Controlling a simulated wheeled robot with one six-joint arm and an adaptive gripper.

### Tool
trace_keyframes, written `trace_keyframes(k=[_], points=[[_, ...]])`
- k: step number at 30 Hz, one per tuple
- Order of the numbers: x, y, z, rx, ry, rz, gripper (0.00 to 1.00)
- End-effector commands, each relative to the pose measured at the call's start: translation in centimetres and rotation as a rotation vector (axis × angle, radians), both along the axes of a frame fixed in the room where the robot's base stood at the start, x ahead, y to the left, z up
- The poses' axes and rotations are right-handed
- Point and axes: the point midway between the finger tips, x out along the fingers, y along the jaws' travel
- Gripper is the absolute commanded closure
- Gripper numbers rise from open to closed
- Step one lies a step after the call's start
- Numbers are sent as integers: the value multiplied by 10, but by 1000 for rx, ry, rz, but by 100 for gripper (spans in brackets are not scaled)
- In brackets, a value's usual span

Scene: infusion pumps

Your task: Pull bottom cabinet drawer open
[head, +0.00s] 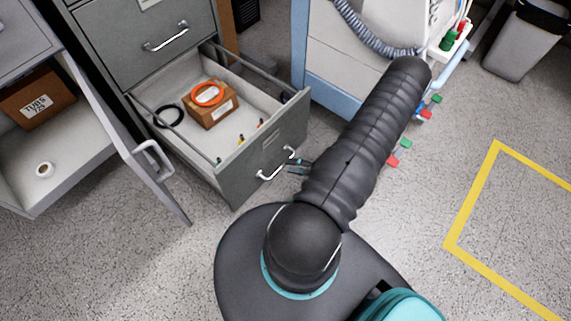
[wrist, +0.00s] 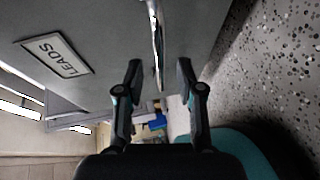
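The bottom cabinet drawer (head: 225,170) is grey and stands well open in the head view, with its contents showing. Its curved metal handle (head: 272,174) is on the front panel. My gripper (head: 294,165) is at the right end of this handle, partly hidden by my arm. In the wrist view my gripper (wrist: 160,80) has its two fingers spread apart. The handle (wrist: 157,45) shows between and beyond the fingertips, with a gap visible on each side. The drawer front (wrist: 90,30) carries a label reading LEADS.
The drawer holds a cardboard box (head: 211,105) with an orange ring and a black coil (head: 169,116). A closed drawer (head: 150,35) is above. An open cabinet door (head: 125,140) stands left. A blue-white machine (head: 340,75) stands right. Speckled floor is clear at lower left.

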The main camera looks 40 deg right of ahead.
Motion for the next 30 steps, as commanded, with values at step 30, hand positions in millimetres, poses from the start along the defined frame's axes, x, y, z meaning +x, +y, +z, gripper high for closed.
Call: trace_keyframes(k=[30], points=[[-70,-40,15,-1,-1,-1,63]])
